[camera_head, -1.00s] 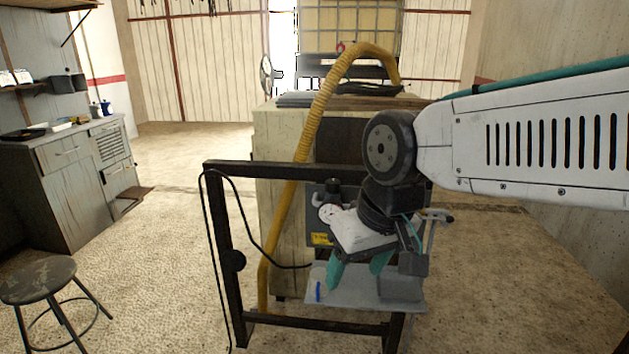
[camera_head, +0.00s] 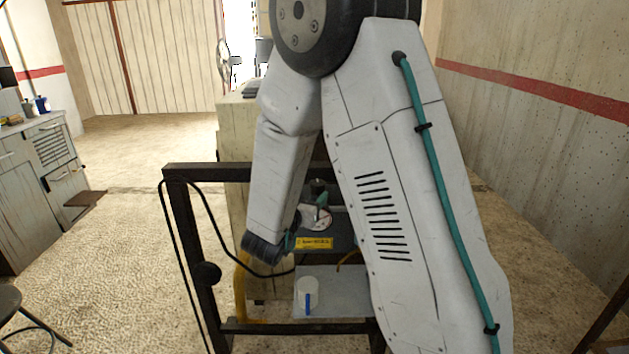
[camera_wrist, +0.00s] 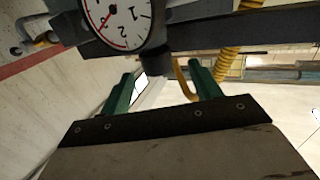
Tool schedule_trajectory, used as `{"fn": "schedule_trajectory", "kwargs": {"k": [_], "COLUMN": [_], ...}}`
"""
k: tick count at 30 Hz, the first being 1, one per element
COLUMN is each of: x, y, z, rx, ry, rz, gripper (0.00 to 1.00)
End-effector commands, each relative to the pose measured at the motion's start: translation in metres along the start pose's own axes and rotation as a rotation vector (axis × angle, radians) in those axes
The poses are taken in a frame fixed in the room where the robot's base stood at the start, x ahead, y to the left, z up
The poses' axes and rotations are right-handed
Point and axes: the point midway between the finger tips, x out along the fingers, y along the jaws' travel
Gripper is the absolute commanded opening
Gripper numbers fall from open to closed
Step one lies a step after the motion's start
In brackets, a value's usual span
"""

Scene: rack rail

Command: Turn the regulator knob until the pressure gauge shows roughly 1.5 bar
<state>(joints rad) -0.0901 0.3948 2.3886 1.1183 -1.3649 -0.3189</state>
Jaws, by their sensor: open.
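The pressure gauge (camera_wrist: 117,20), a white dial with a red needle and red arc, is cut by the top edge of the wrist view. Numerals 1 and 2 show, but I cannot read the value surely. In the head view the gauge (camera_head: 316,217) is small and partly covered by a green finger. A dark stub (camera_wrist: 155,68) beside the dial looks like the regulator knob. My gripper (camera_wrist: 162,82) is open, its two green fingers apart on either side of that stub; I cannot tell whether they touch it. In the head view my arm hides much of the panel.
A dark frame (camera_head: 188,245) carries the panel with a yellow label (camera_head: 314,243). Below, a grey shelf (camera_head: 345,285) holds a white cup-like thing (camera_head: 307,287). A black cable loops at the left. A yellow hose (camera_wrist: 229,65) passes nearby.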

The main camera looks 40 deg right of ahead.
Motion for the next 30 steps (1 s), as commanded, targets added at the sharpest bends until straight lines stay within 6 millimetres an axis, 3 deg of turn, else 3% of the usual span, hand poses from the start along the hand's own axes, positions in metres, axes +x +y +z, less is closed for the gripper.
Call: {"fn": "schedule_trajectory", "kwargs": {"k": [5, 18, 29, 30], "x": [0.006, 0.068, 0.077, 0.077], "y": [0.006, 0.007, 0.009, 0.009], "z": [0.001, -0.002, -0.002, -0.003], "rx": [-0.023, -0.021, -0.022, -0.022], "ry": [0.042, 0.042, 0.041, 0.041], "rz": [0.040, 0.038, 0.038, 0.038], "gripper": [0.63, 0.63, 0.63, 0.57]}}
